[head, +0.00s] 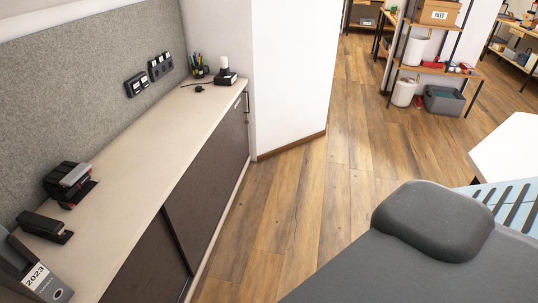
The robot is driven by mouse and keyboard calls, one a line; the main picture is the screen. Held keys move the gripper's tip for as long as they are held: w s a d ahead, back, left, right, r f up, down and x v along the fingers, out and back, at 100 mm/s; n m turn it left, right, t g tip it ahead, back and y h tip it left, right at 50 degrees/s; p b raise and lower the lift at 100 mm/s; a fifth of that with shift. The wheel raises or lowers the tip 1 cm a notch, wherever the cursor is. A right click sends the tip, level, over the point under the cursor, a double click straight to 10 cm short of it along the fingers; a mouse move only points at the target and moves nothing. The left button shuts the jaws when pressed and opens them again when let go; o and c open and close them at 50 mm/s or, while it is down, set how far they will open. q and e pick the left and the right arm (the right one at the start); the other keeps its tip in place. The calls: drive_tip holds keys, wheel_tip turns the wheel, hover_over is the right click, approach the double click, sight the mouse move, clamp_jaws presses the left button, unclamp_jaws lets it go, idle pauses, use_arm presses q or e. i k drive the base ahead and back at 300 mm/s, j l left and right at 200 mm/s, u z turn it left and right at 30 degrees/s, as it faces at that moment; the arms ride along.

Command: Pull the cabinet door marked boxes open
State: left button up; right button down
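A long low cabinet (150,135) with a pale top runs along the left wall. Its front has dark brown doors. The nearer dark door panel (150,265) and the longer dark panel (205,165) meet at a dark vertical gap and look closed. At the far end, a dark upright handle (247,102) stands out from the front beside a small white label (238,103). The label is too small and slanted to read, so I cannot tell whether it says boxes. Neither of my grippers is in view.
On the cabinet top are a stapler (45,228), a black and red device (70,185) and a pen holder (198,70). A white wall (290,70) juts out past the cabinet's far end. Wooden floor (290,210) lies clear before the cabinet. Dark grey shapes block the lower right.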

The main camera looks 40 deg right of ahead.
sight(194, 207)
drive_tip(key=z, duration=0.8)
drive_tip(key=i+l, duration=1.15)
drive_tip(key=i, duration=0.2)
drive_tip(key=i+l, duration=0.6)
drive_tip(key=i+l+z, duration=0.1)
drive_tip(key=i+l, duration=0.45)
drive_tip(key=i, duration=0.2)
drive_tip(key=i+l, duration=0.55)
drive_tip(key=i, duration=0.15)
